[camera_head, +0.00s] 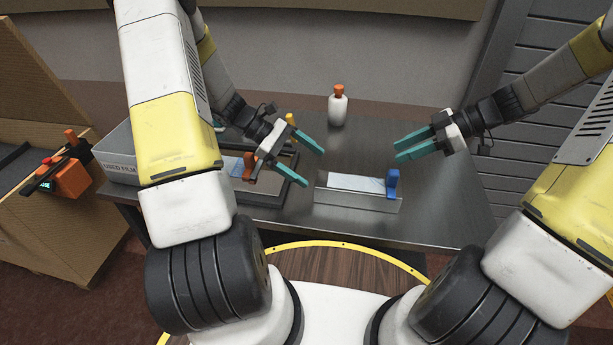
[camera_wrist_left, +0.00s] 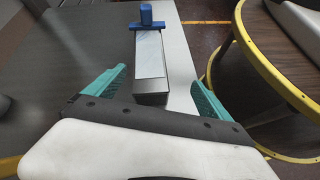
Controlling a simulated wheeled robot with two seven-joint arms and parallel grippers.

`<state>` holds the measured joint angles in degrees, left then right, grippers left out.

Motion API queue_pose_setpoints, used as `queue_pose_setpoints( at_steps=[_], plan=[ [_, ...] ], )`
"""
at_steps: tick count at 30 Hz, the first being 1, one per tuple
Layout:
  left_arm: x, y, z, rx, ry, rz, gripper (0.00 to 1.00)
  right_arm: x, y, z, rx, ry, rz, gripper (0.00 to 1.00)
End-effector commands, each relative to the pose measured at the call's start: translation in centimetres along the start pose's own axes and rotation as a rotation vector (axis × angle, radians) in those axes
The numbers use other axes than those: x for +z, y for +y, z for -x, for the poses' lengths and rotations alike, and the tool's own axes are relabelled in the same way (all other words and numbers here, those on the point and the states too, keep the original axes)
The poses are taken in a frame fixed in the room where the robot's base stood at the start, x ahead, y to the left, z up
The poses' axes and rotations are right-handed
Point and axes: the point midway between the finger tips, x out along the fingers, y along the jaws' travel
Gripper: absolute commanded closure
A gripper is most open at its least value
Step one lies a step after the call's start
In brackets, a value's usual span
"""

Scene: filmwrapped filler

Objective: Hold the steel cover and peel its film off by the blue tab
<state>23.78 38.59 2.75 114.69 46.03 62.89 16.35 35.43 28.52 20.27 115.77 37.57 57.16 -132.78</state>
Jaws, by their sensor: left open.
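The steel cover (camera_head: 345,199) lies on the table in front of me, a long box shape with pale film (camera_head: 350,182) on its top. The blue tab (camera_head: 392,184) stands up at its right end. In the left wrist view the cover (camera_wrist_left: 150,90) points away between my fingers, with the blue tab (camera_wrist_left: 146,15) at its far end. My left gripper (camera_head: 313,168) is open and empty, near the cover's left end; whether it touches is unclear. My right gripper (camera_head: 397,150) is open and empty, behind and above the tab, apart from it.
A white bottle with an orange cap (camera_head: 338,108) stands at the back of the table. A dark tray (camera_head: 268,198) and a bin labelled USED FILM (camera_head: 118,166) are at the left, partly hidden by my left arm. The table right of the cover is clear.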

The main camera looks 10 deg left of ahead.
Motion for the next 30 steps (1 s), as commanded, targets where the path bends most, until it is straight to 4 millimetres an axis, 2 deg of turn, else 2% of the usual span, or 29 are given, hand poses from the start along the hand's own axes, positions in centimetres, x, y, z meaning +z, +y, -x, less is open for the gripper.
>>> queue_pose_setpoints(
  at_steps=[1,3,10,16,24,30],
  plan=[
    [-1.4,0.0,-0.7,0.017,-0.036,0.056,0.06,0.0,0.0,0.0,0.0,0.0,0.0,0.64],
    [-2.7,0.1,-1.4,0.042,-0.078,0.119,0.06,0.0,0.0,0.0,0.0,0.0,0.0,0.64],
    [-5.4,0.3,-2.8,0.095,-0.157,0.241,0.06,0.0,0.0,0.0,0.0,0.0,0.0,0.64],
    [-5.5,0.4,-4.3,0.101,-0.17,0.26,0.06,0.0,0.0,0.0,0.0,0.0,0.0,0.64],
    [-4.9,0.9,-8.3,0.1,-0.169,0.259,0.06,0.0,0.0,0.0,0.0,0.0,0.0,0.64],
    [-4.6,1.1,-10.3,0.101,-0.168,0.259,0.06,0.0,0.0,0.0,0.0,0.0,0.0,0.64]
  ],
)
